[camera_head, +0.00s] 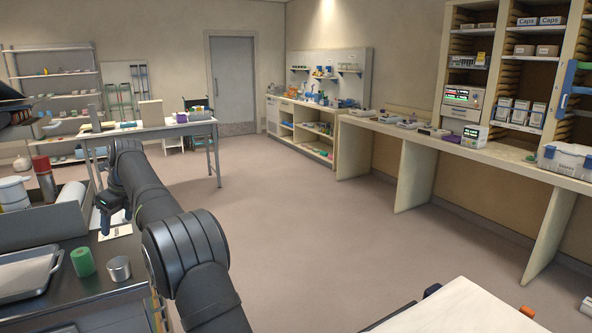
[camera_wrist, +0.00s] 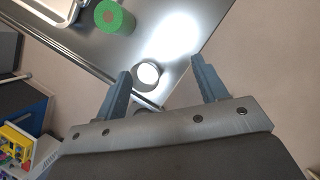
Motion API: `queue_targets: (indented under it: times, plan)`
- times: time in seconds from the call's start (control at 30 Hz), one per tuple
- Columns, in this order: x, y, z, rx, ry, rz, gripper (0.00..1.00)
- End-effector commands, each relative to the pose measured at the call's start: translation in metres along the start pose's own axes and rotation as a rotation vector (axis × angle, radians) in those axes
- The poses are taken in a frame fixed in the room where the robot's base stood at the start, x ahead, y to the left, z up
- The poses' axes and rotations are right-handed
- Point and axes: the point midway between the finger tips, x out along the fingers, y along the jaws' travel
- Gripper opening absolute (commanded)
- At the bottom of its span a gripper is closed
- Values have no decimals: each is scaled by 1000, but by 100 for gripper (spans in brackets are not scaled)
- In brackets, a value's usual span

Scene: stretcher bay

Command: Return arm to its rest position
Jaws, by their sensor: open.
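My gripper (camera_wrist: 163,88) shows in the wrist view with its two blue-grey fingers spread wide apart and nothing between them. In the head view my dark arm reaches out from the lower middle towards the left, and my gripper (camera_head: 104,222) is at its far end, over the edge of the dark counter. A small metal cup (camera_head: 119,269) stands on the counter, and it also shows in the wrist view (camera_wrist: 146,73) just beyond the left finger. A green roll (camera_head: 83,262) stands left of the cup, and it shows in the wrist view (camera_wrist: 112,17) too.
A metal tray (camera_head: 28,275) lies on the dark counter (camera_head: 80,300) at the left. A red-capped container (camera_head: 44,177) stands behind. A white-topped surface (camera_head: 455,310) is at the lower right. The floor (camera_head: 320,225) in the middle is clear. A long bench (camera_head: 440,145) runs along the right wall.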

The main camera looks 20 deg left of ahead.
Motion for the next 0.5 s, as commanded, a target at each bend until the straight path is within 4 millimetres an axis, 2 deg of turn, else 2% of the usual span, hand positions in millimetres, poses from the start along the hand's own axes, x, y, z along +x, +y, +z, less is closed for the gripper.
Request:
queue_targets:
  times: [0.03, 0.5]
  plan:
    - [6, -8, -10, -8, 6, 9, 66]
    - [26, -66, -82, -150, 5, 67, 66]
